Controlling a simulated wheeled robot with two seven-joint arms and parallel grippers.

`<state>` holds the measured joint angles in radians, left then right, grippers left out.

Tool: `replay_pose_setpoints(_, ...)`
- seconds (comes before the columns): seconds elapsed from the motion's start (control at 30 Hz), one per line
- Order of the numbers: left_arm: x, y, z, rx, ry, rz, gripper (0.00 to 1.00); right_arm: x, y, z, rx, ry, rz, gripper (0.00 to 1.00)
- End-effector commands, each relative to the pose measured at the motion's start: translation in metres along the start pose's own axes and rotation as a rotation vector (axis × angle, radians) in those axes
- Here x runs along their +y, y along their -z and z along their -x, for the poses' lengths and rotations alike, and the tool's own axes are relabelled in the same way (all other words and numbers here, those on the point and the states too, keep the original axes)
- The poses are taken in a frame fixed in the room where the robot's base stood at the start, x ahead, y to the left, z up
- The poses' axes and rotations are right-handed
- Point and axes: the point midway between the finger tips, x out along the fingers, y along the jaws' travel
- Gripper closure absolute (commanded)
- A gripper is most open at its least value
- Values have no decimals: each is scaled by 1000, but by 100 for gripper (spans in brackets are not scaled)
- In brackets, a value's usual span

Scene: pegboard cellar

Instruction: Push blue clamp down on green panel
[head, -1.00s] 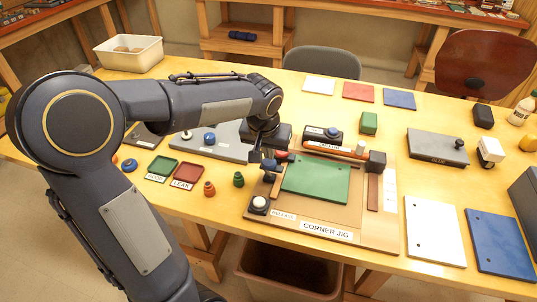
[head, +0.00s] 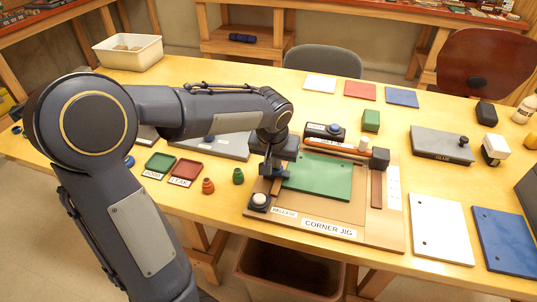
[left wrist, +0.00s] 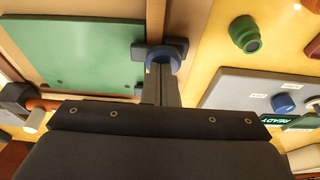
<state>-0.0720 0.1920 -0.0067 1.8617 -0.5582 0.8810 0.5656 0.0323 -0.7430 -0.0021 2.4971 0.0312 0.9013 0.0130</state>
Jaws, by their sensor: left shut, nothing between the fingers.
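The green panel (head: 318,177) lies flat on the corner jig (head: 290,216); it also shows in the left wrist view (left wrist: 75,42). The blue clamp (left wrist: 176,47) sits at the panel's left edge in the head view, mostly hidden there by my gripper. In the left wrist view its round blue part is right at my fingertips, and its dark bar lies by the panel's edge. My left gripper (head: 270,172) is shut, empty, and pointing down at the clamp. Contact looks likely but I cannot be sure. My right gripper is not in view.
An orange-red bar with a knob (head: 363,145) lies along the jig's back edge. A white-topped button (head: 259,200) is at the jig's front left corner. Green (head: 160,165) and red trays (head: 185,172) stand to the left. White (head: 440,228) and blue panels (head: 506,240) lie right.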

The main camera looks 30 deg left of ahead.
Motion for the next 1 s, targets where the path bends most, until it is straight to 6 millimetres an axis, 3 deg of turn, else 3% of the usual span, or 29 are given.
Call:
replay_pose_setpoints(0.23,1,-5,-2,-18,0,-1,100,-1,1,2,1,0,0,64)
replay_pose_setpoints(0.37,0,1,10,-17,0,0,100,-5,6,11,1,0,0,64)
replay_pose_setpoints(0.53,-6,20,46,-6,0,1,100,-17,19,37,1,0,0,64)
replay_pose_setpoints(0.8,-6,19,101,1,-2,0,100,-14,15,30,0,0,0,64)
replay_pose_setpoints(1.0,-5,19,129,-1,-2,-2,100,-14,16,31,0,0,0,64)
